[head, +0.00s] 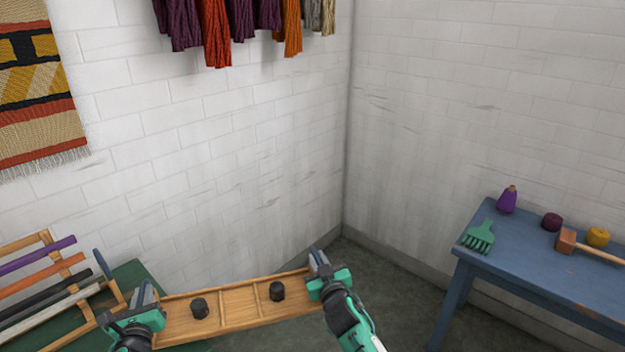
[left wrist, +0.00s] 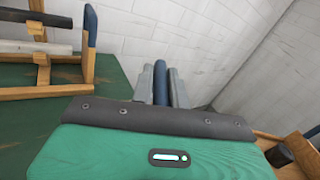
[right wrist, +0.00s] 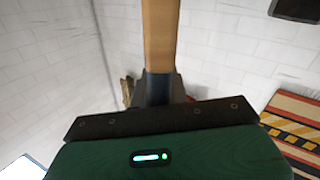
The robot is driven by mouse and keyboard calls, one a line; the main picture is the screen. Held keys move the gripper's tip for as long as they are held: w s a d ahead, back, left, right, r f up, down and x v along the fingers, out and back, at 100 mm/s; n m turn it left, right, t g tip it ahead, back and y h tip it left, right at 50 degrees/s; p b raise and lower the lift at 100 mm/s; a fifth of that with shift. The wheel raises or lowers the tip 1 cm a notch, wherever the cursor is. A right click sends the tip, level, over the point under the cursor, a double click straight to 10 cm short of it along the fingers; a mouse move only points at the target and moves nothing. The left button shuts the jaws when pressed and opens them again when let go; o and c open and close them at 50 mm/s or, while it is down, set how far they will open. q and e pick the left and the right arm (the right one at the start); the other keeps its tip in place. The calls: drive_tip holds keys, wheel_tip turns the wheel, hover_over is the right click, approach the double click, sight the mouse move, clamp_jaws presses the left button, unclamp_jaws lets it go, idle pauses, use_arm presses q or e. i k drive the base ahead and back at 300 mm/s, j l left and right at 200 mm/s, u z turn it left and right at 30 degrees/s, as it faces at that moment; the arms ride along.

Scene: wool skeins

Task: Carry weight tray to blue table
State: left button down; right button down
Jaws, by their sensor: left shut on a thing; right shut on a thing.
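The weight tray (head: 238,308) is a long shallow wooden tray with dividers, held in the air in the lower middle of the head view. The blue table (head: 545,277) stands apart at the right.
The blue table holds a purple cone (head: 507,199), a green comb (head: 478,238), a dark red ball (head: 552,222), a yellow ball (head: 598,236) and a mallet (head: 566,240). A green table (head: 128,274) with a rod rack (head: 50,290) is at left. Floor (head: 400,285) before the blue table is clear.

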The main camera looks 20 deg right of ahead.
sight(589, 281)
drive_tip(key=z, duration=1.7)
drive_tip(key=i+l+z, duration=0.25)
drive_tip(key=i, duration=0.25)
drive_tip(key=i+l, duration=0.2)
drive_tip(key=i, duration=0.15)
drive_tip(key=i+l, duration=0.2)
drive_tip(key=i, duration=0.2)
drive_tip(key=i+l, duration=0.2)
drive_tip(key=i, duration=0.15)
